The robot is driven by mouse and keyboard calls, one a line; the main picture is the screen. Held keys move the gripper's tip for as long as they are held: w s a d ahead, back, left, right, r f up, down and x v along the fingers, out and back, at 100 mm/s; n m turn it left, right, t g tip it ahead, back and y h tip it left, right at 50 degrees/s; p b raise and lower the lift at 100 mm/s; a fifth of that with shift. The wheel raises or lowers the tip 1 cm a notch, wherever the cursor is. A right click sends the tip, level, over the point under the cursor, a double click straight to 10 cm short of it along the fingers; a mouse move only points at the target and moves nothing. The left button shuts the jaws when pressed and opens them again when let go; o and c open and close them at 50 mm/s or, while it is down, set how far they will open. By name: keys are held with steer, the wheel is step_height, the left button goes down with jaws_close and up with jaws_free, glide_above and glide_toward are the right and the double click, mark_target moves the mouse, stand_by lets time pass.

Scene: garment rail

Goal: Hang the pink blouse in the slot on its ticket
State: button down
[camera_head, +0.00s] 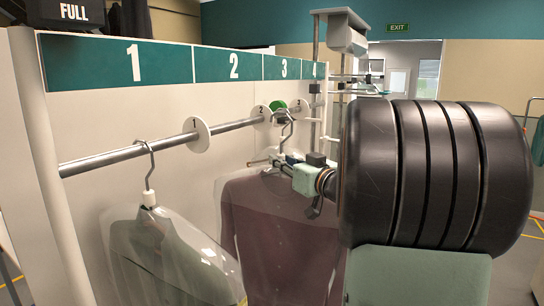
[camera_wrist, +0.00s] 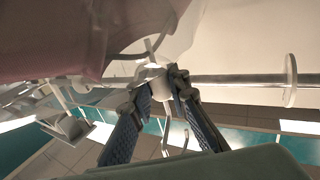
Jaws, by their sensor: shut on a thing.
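The blouse (camera_head: 275,235) is dull mauve-pink under a clear cover and hangs from a hanger (camera_head: 285,130) in the middle of the head view. Its pink cloth (camera_wrist: 50,40) fills the upper left of the wrist view. My gripper (camera_wrist: 163,88) is shut on the white neck of the hanger, just below the hook. In the head view my gripper (camera_head: 285,165) is partly hidden. The hook is close to the rail (camera_head: 100,161); I cannot tell whether it rests on it. No readable ticket shows.
A grey-green garment (camera_head: 170,250) in a clear cover hangs left of the white disc marked 1 (camera_head: 197,134). A disc marked 2 (camera_head: 262,114) and a green disc (camera_head: 278,104) sit farther along. Slot signs 1 (camera_head: 133,62) to 4 run above. Bare rail shows between discs 1 and 2.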

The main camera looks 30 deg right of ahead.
steer(key=shift+w+d+r, duration=0.1)
steer(key=shift+d+r, duration=0.05)
steer(key=shift+r, duration=0.05)
steer(key=shift+w+a+b, duration=0.65)
steer(key=shift+w+a, duration=0.8)
steer(key=shift+w, duration=0.7)
steer(key=shift+w+a+b, duration=0.7)
steer(key=shift+w+a, duration=0.75)
steer(key=shift+w, duration=0.7)
steer(key=shift+w+a+b, duration=0.65)
steer(key=shift+w+a, duration=0.8)
steer(key=shift+w, duration=0.7)
steer(key=shift+f+b, duration=0.85)
steer(key=shift+f, duration=0.4)
steer(key=c, duration=1.8)
jaws_free()
steer(key=shift+o, duration=0.2)
